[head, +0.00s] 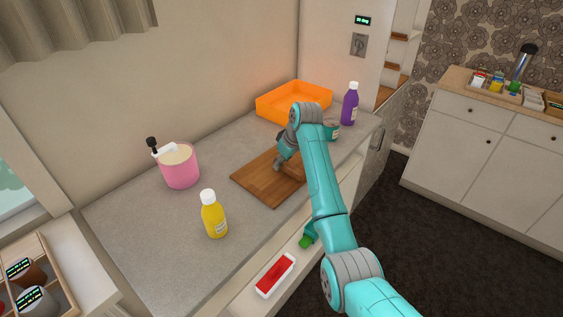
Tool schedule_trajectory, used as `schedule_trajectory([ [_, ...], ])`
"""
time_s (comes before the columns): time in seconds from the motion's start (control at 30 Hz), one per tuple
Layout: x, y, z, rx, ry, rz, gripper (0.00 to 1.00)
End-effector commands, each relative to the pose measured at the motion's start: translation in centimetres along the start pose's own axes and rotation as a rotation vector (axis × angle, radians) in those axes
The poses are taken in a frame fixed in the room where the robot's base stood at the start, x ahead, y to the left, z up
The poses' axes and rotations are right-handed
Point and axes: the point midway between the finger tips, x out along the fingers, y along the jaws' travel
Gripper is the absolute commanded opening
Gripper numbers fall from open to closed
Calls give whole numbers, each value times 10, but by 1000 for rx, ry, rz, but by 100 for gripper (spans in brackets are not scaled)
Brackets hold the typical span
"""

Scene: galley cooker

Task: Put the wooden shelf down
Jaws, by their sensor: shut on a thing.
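The wooden shelf (262,187) is a flat brown board at the middle of the grey worktop, level and lying on or very close to it; I cannot tell if there is a small gap. My gripper (280,165) is at the board's far side, pointing down, and is shut on it. The fingertips are small and partly merged with the board in this view. My arm hides the board's right part.
On the worktop (150,240) stand a pink pot (180,170), a yellow bottle (213,217), an orange tray (285,108), a purple bottle (349,106) and a teal-grey container (332,132). A red-and-white item (275,275) lies on the lower front ledge.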

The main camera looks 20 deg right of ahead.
Motion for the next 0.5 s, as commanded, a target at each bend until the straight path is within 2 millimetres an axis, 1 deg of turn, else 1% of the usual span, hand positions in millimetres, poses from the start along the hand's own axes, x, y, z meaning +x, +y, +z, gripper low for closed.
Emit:
schedule_trajectory([
  [0.03,1,0,0,0,0,0,29],
  [0.07,1,0,0,0,0,0,37],
  [0.1,1,0,0,0,0,0,47],
  [0.13,1,0,0,0,-1,0,50],
  [0.4,0,0,0,0,0,0,50],
  [0.5,-3,0,-1,0,0,0,50],
])
